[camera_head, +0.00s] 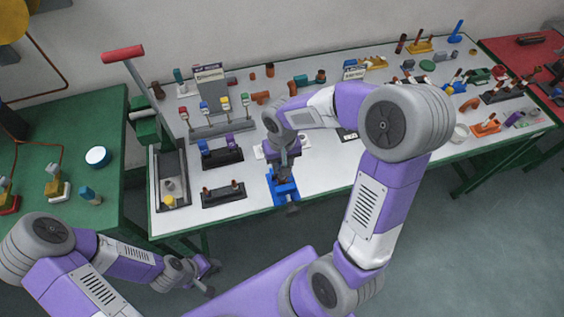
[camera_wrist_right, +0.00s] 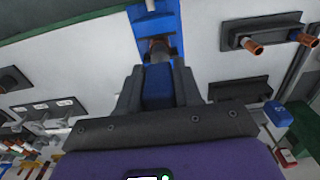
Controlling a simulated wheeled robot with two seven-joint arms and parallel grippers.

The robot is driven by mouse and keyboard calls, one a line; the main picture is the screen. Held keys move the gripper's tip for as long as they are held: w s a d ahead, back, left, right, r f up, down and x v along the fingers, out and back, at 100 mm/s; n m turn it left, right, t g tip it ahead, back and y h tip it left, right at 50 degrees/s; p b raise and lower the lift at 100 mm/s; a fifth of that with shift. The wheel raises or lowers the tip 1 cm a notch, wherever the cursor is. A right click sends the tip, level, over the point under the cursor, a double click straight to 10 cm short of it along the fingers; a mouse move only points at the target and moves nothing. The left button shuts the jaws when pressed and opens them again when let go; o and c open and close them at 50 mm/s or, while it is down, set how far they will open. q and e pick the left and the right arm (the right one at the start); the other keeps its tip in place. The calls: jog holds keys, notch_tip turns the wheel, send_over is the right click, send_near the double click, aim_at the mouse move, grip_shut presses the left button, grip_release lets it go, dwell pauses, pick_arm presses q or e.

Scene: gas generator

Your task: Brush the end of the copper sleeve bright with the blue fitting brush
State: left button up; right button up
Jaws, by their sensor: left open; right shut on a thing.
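My right gripper (camera_head: 284,172) is over the front edge of the white table, just above a blue vise (camera_head: 285,192). In the right wrist view its fingers (camera_wrist_right: 158,90) are shut on a blue block-shaped handle (camera_wrist_right: 157,84), which looks like the fitting brush. A dark brownish round end (camera_wrist_right: 158,48) shows just beyond the handle, in front of the blue vise (camera_wrist_right: 147,14). I cannot tell whether it is the copper sleeve or part of the brush, nor whether bristles touch the sleeve. My left gripper (camera_head: 208,280) is open and empty, low in front of the table.
A black holder with copper-ended pieces (camera_head: 223,194) lies left of the vise. Behind it are a rack of coloured valves (camera_head: 216,120) and a red-handled lever press (camera_head: 124,54). The right of the white table (camera_head: 330,178) carries many small parts. A green table (camera_head: 60,140) stands left.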

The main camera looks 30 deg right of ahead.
jog(key=shift+f+b, duration=0.65)
jog(key=shift+f, duration=0.25)
jog(key=shift+r, duration=0.1)
